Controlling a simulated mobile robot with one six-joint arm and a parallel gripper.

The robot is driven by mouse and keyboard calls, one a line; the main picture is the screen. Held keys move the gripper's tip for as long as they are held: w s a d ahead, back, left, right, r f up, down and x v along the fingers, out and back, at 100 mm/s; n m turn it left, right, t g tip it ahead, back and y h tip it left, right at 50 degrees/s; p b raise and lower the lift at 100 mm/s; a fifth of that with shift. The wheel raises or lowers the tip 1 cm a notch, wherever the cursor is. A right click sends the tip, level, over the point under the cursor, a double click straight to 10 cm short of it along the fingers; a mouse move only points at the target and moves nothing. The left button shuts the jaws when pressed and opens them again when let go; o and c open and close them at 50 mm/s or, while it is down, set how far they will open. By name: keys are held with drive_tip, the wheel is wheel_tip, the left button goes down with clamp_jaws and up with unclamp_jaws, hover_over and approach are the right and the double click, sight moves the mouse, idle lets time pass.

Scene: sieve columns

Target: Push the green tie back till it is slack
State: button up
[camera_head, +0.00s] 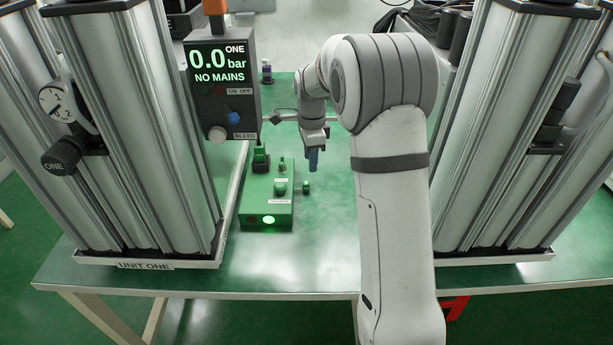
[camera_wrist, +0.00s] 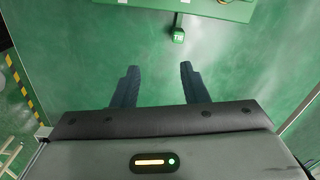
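The green tie (camera_wrist: 178,36) is a small green block with a white "TIE" label. In the wrist view it stands on a short thin stem off the edge of a green box (camera_wrist: 215,8). In the head view I take it to be the small green knob (camera_head: 306,187) just right of the green box (camera_head: 266,215). My gripper (camera_wrist: 160,85) has two dark blue fingers, spread apart with nothing between them. The tie lies beyond the fingertips, apart from them. In the head view my gripper (camera_head: 313,162) points down above the bench, behind the knob.
A grey display box (camera_head: 222,85) reads 0.0 bar, NO MAINS. Tall silver columns (camera_head: 125,130) stand left, and more columns (camera_head: 535,130) stand right. The green box has a lit green lamp (camera_head: 268,219) in front and small knobs on top. The bench front (camera_head: 300,265) is clear.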

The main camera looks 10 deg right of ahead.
sight(308, 182)
drive_tip(key=w+f+m, duration=0.2)
drive_tip(key=w+f, duration=0.1)
drive_tip(key=shift+w+f, duration=0.15)
drive_tip(key=shift+f, duration=0.25)
wheel_tip(308, 182, down, 8)
drive_tip(key=shift+r, duration=0.2)
clamp_jaws()
idle(0.3)
